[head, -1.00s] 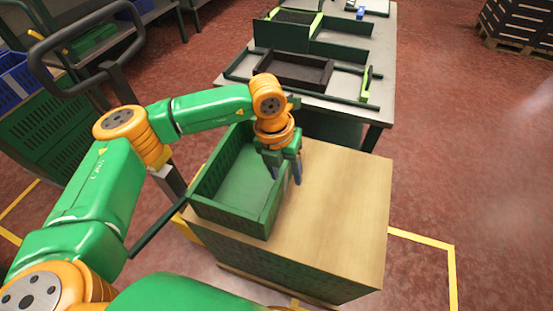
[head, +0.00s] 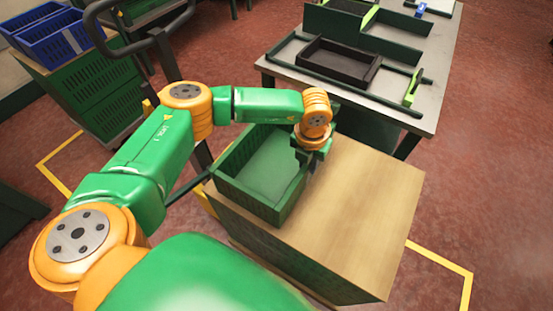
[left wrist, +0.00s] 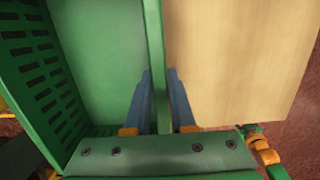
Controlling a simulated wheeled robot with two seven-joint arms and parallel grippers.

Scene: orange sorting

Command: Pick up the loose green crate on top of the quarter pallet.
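The loose green crate (head: 238,181) sits on the left part of the wooden top (head: 366,197) of the pallet stack. It is upright and looks empty. My left gripper (head: 308,163) points down at the crate's right wall. In the left wrist view the left gripper (left wrist: 160,75) has one blue-grey finger inside the crate (left wrist: 100,45) and one outside, with the wall between them. A small gap shows beside the wall, so the fingers look open around it. The fingertips are mostly hidden in the head view. My right gripper is not in view.
The wooden top right of the crate is bare. A table (head: 440,105) behind holds a dark tray (head: 338,66) and green frames. At the left, blue crates (head: 50,30) stand on a stack beside a dark handle bar (head: 140,42). Red floor lies open at right.

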